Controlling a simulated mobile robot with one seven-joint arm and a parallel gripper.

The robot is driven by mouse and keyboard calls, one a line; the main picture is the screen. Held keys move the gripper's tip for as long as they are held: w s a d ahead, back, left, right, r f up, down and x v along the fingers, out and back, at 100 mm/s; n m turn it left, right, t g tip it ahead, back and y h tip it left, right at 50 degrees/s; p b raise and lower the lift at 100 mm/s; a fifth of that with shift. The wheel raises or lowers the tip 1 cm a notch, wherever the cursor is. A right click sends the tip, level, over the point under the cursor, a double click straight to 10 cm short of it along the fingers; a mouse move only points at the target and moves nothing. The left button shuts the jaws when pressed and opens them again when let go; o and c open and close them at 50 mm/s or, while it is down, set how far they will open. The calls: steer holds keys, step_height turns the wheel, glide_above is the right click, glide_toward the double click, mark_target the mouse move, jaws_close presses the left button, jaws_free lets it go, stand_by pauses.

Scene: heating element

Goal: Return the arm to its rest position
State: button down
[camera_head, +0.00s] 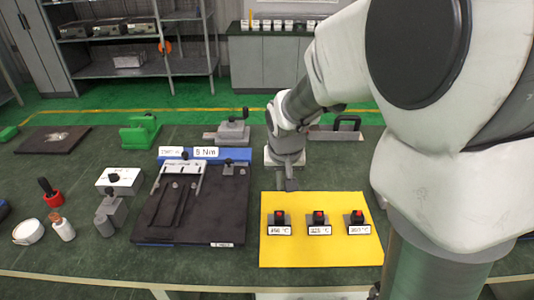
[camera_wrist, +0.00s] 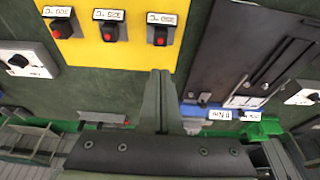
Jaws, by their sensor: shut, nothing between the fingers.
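My gripper (camera_head: 290,184) points down near the back left edge of the yellow panel (camera_head: 320,250) in the head view. In the wrist view its two fingers (camera_wrist: 161,76) are together with nothing between them, in front of green bench surface beside the yellow panel. My arm reaches in from the right and hides part of the bench. Three black switches with red tops, the left (camera_head: 280,220), middle (camera_head: 319,220) and right one (camera_head: 356,219), stand on the panel above white temperature labels. The height of the fingers above the bench is hard to tell.
A dark plate fixture (camera_head: 215,210) lies left of the panel, with a blue strip (camera_head: 230,155) behind it. A grey clamp-like device (camera_head: 233,131) and a green vise (camera_head: 140,132) stand further back. A white box (camera_head: 119,181) and small bottles are at the left.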

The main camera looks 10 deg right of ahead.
steer(key=s+r+n+t, duration=0.1)
steer(key=s+r, duration=0.5)
steer(key=s, duration=0.3)
steer(key=s+r+n+t, duration=0.1)
steer(key=s+r, duration=0.5)
steer(key=s, duration=0.4)
steer(key=shift+d+y, duration=0.25)
steer(key=shift+y, duration=0.05)
